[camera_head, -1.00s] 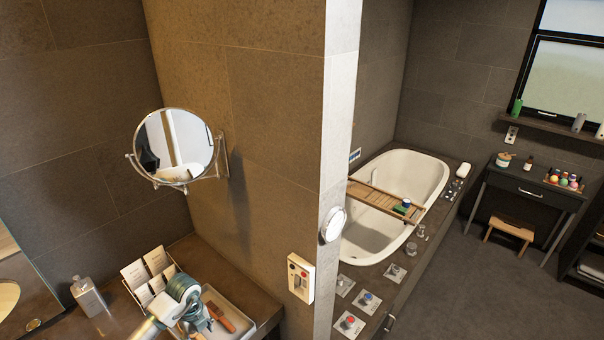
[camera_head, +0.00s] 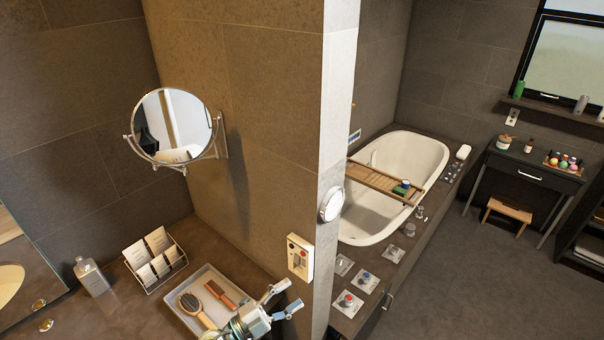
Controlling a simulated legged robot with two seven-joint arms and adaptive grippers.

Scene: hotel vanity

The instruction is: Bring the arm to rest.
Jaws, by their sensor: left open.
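My left gripper (camera_head: 289,297) shows at the bottom centre of the head view. Its two fingers are spread apart, with nothing between them, and point to the right. It is above the right front part of the counter, beside the grey tray (camera_head: 184,301). The gripper and wrist hide the tray's lower right corner. My right gripper is not in view.
The tray holds a round hairbrush (camera_head: 190,303) and a brown comb (camera_head: 221,292). A wire card rack (camera_head: 155,258) and a grey bottle (camera_head: 90,276) stand behind. The wall with a switch panel (camera_head: 299,257) rises close to my gripper. A mirror (camera_head: 172,126) juts out above.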

